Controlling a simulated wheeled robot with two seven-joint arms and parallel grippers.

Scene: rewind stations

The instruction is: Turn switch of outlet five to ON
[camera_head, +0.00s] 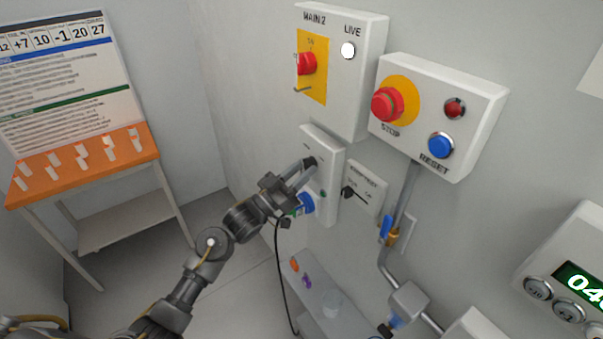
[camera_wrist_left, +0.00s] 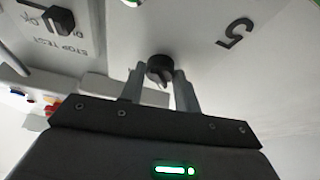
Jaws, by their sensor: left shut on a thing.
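The outlet five box (camera_head: 327,152) is a white box on the wall below the MAIN 2 panel. A large "5" (camera_wrist_left: 234,33) is printed on its face in the left wrist view. Its switch is a small black rotary knob (camera_wrist_left: 160,67), with its ridge pointing toward my gripper in that view. My left gripper (camera_head: 306,164) reaches the box from the left, its two fingers (camera_wrist_left: 160,88) closed on either side of the knob. The ON and OFF marks cannot be read, so the switch's setting is unclear. My right gripper is not in view.
A blue plug (camera_head: 306,204) with a hanging black cable (camera_head: 277,265) is below the switch. A STOP TEST box (camera_head: 365,185) with a black switch (camera_wrist_left: 60,19) is close beside. The STOP and RESET panel (camera_head: 470,101) is above right. An orange-topped table (camera_head: 65,181) stands left.

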